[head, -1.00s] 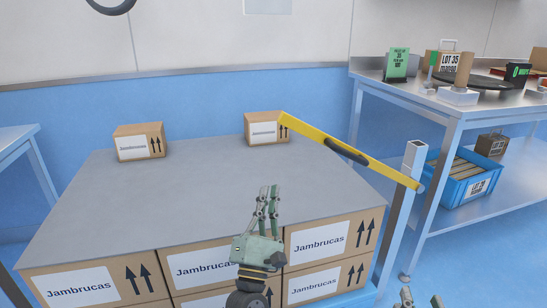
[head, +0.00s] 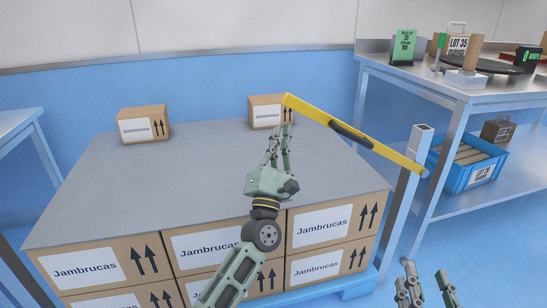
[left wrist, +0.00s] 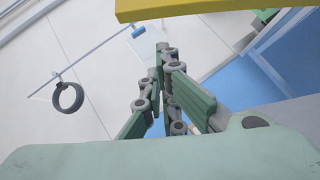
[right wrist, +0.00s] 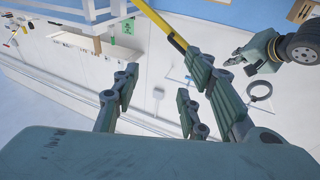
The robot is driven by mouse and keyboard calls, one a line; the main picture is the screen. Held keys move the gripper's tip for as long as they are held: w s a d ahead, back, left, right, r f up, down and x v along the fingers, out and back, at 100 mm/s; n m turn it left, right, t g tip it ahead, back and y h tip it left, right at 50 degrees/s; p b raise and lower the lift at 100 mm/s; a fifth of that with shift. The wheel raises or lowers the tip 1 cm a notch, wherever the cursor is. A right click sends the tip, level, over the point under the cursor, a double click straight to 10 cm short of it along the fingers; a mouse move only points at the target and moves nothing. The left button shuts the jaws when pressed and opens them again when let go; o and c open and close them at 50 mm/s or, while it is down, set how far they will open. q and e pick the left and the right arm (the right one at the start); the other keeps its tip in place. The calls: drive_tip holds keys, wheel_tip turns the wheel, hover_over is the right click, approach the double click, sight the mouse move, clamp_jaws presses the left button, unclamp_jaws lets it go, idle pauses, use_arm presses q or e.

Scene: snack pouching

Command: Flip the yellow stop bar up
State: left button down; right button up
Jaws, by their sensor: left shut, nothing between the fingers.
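The yellow stop bar (head: 315,112) runs from the grey post (head: 412,158) at the right to a free end above the back of the box stack. It carries a black grip (head: 350,133) near its middle and looks lowered. My left gripper (head: 284,134) is shut and empty, with its fingertips just below the bar near its free end. The bar (left wrist: 190,8) crosses the top of the left wrist view, beyond the fingers; contact cannot be told. My right gripper (head: 424,284) is open and empty at the bottom right, away from the bar. The bar (right wrist: 165,28) also shows in the right wrist view.
The stack of Jambrucas boxes (head: 210,248) has a grey top sheet (head: 190,185) with two single boxes (head: 144,124) (head: 266,112) at its back. A metal table (head: 455,90) with a blue crate (head: 462,170) below stands right of the post.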

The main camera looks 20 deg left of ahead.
use_arm(q)
drive_tip(key=shift+w+d+r, duration=0.2)
drive_tip(key=shift+d+r, duration=0.2)
drive_tip(key=shift+r, duration=0.25)
drive_tip(key=shift+w+d+r, duration=0.15)
drive_tip(key=shift+d+r, duration=0.2)
drive_tip(key=shift+r, duration=0.3)
